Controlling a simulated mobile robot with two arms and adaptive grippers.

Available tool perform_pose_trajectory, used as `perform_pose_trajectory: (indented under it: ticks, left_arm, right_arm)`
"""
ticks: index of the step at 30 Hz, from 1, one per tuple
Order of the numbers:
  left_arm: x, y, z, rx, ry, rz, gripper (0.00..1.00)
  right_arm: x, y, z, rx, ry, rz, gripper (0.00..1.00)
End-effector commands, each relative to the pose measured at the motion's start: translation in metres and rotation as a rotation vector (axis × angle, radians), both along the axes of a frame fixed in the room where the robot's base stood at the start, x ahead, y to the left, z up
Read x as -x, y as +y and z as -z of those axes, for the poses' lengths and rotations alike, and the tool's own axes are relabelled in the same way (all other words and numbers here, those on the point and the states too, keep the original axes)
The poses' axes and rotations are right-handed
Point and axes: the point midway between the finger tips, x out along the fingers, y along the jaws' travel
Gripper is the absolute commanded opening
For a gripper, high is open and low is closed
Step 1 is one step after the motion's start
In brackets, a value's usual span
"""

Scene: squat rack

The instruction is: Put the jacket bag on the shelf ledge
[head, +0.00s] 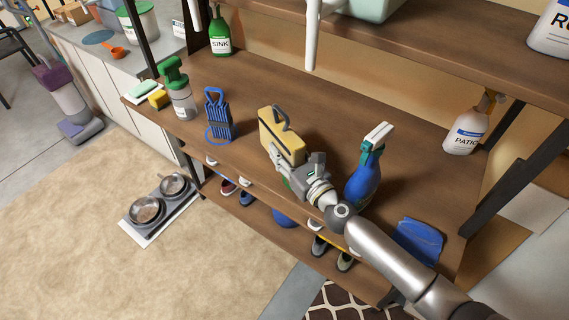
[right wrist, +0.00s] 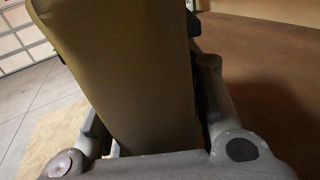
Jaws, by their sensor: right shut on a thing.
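A yellow, box-shaped bag with a grey loop handle, which I take as the jacket bag (head: 281,136), is over the front part of the brown shelf ledge (head: 262,88) in the head view. My right gripper (head: 300,172) is shut on its lower front side. In the right wrist view the bag (right wrist: 125,65) stands tilted between the two fingers (right wrist: 155,125) and fills the middle. I cannot tell whether its base touches the ledge. My left gripper is not in view.
A blue spray bottle (head: 365,172) stands close to the right of my gripper. A blue brush-like item (head: 217,115) and green-topped sprayer (head: 178,90) stand left. A folded blue cloth (head: 420,240) lies at the right front. The ledge behind the bag is clear. Shoes fill the lower shelf.

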Motion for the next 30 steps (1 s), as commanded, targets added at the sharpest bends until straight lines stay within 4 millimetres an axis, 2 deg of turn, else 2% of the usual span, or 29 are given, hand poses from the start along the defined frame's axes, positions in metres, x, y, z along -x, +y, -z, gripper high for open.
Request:
perform_pose_trajectory:
  ticks: [9, 22, 23, 27, 30]
  left_arm:
    - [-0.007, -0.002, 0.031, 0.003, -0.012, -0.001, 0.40]
    - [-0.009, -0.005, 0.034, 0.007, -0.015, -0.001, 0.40]
    - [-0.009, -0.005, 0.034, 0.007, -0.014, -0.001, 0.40]
    - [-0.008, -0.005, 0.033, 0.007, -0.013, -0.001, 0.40]
    - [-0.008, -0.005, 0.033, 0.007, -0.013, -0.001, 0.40]
  right_arm:
    - [0.000, 0.000, 0.036, -0.001, 0.001, 0.000, 0.14]
    - [0.000, 0.000, 0.039, 0.000, 0.000, 0.000, 0.14]
    - [0.001, 0.000, 0.040, 0.001, 0.001, 0.000, 0.37]
    - [0.001, 0.000, 0.039, 0.001, 0.001, 0.000, 0.55]
    - [0.000, 0.000, 0.039, 0.001, 0.001, 0.000, 0.57]
